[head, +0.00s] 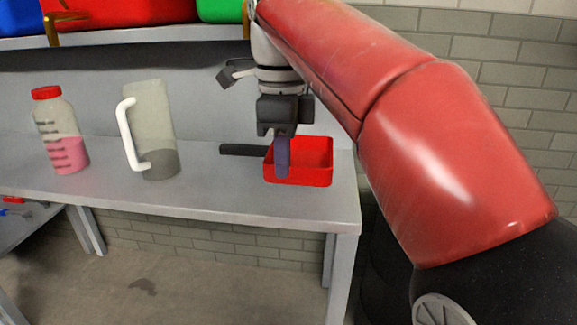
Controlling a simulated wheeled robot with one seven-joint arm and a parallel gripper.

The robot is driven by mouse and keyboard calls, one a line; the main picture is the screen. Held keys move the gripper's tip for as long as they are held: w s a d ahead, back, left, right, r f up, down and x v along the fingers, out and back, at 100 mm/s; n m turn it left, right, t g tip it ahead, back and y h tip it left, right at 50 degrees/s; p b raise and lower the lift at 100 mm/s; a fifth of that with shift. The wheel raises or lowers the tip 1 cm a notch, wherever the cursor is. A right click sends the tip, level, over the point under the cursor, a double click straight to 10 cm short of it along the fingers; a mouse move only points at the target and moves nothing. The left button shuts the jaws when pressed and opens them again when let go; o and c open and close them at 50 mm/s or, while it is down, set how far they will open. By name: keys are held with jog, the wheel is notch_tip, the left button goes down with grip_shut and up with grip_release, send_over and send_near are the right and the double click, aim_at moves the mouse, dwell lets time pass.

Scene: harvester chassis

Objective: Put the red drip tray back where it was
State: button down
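The red drip tray (318,180) is a shallow open box near the right end of the grey bench top. A flat dark bar (243,150) extends from its left side along the bench; whether it is the tray's handle I cannot tell for sure. My gripper (282,172) points down over the left part of the tray. Its purple-blue finger overlaps the tray's left front in the view. Only one finger shows clearly, so its opening is unclear, as is whether it touches the tray. The tray looks level and on the bench or very near it.
A bottle with pink liquid and a red cap (62,130) and a clear jug with a white handle (155,130) stand left on the bench (200,198). A shelf above holds red, blue and green bins (120,12). Bench between jug and tray is mostly clear.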

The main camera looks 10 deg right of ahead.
jog(key=w, duration=0.2)
jog(key=w+d+p, duration=0.1)
jog(key=w, duration=0.2)
jog(key=w+d, duration=0.1)
jog(key=w, duration=0.1)
jog(key=shift+w+d+r, duration=0.1)
jog(key=shift+w+d, duration=0.1)
notch_tip(320, 180, down, 2)
jog(key=shift+f+b, duration=0.25)
jog(key=shift+b, duration=0.05)
notch_tip(320, 180, down, 4)
jog(key=shift+r+b, duration=0.15)
jog(key=shift+b, duration=0.4)
jog(key=shift+w+f, duration=0.2)
jog(key=shift+f, duration=0.3)
jog(key=shift+f, duration=0.2)
jog(key=c, duration=1.6)
grip_release()
jog(key=shift+c, duration=0.2)
jog(key=shift+r, duration=0.1)
